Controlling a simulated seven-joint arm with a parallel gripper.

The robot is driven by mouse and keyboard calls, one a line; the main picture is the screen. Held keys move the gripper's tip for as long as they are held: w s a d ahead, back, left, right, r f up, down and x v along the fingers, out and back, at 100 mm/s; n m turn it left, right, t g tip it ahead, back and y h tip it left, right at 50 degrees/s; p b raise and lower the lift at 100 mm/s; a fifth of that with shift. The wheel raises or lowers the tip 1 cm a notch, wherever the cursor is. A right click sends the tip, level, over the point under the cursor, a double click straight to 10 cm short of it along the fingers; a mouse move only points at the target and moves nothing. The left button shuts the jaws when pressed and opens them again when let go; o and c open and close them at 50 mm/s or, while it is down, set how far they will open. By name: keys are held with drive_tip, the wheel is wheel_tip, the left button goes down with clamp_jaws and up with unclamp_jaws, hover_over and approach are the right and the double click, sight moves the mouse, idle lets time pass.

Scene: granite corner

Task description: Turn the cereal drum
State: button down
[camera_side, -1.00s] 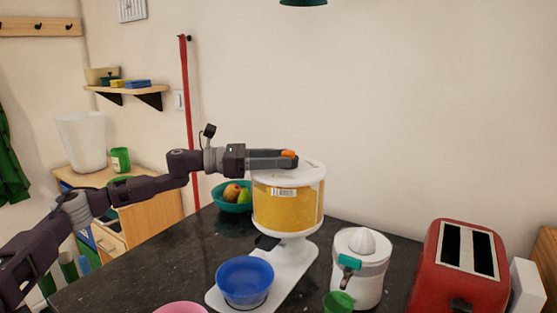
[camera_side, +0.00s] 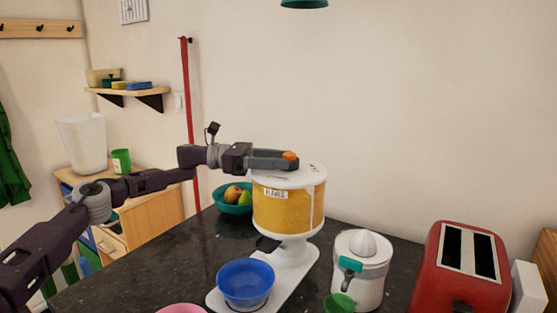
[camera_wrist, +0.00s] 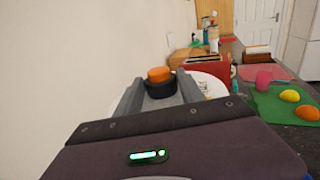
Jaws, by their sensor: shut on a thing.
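The cereal drum (camera_side: 285,212) is a yellow cylinder with a white lid (camera_side: 312,178) and a barcode label on its front. It stands upright on a white stand with a flat base (camera_side: 285,285). An orange-topped knob (camera_side: 289,155) sits on the lid; in the wrist view it shows as an orange cap on a dark ring (camera_wrist: 160,76). My gripper (camera_side: 280,161) lies level over the lid, its fingers shut on the knob, one on each side in the wrist view. A blue bowl (camera_side: 246,276) sits on the stand's base, in front of the drum. The drum's far side is hidden.
A white juicer (camera_side: 360,268), a green cup (camera_side: 339,302) and a red toaster (camera_side: 460,265) stand to the right on the dark counter. A teal fruit bowl (camera_side: 232,205) is behind left of the drum. Bare counter (camera_side: 165,265) lies to the left.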

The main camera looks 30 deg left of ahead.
drive_tip(key=c, duration=0.7)
unclamp_jaws()
drive_tip(key=shift+f, duration=0.2)
drive_tip(key=v, duration=0.7)
drive_tip(key=shift+r, duration=0.15)
